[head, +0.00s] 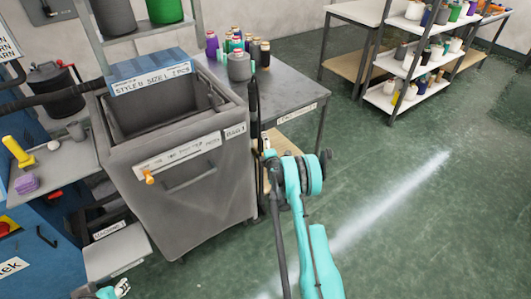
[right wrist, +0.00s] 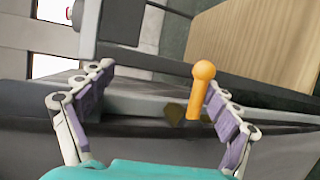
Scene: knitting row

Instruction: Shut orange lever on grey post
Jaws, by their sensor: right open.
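The orange lever (right wrist: 203,92), with a round knob, stands out from a brass-coloured fitting on a grey bar-like post (right wrist: 140,106) in the right wrist view. My right gripper (right wrist: 158,80) is open, its fingers on either side of the post. The lever is between the fingertips, close to the right-hand finger; whether they touch is unclear. In the head view my right gripper (head: 267,153) is beside the grey bin's right side, and I cannot make out the lever there. My left gripper (head: 122,288) shows only partly at the bottom left; its opening is unclear.
The grey bin (head: 185,205) has a separate orange knob (head: 149,178) on its front. A table (head: 290,92) with several yarn cones stands behind. A side shelf (head: 60,165) is at the left. Green floor (head: 400,220) at the right is free.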

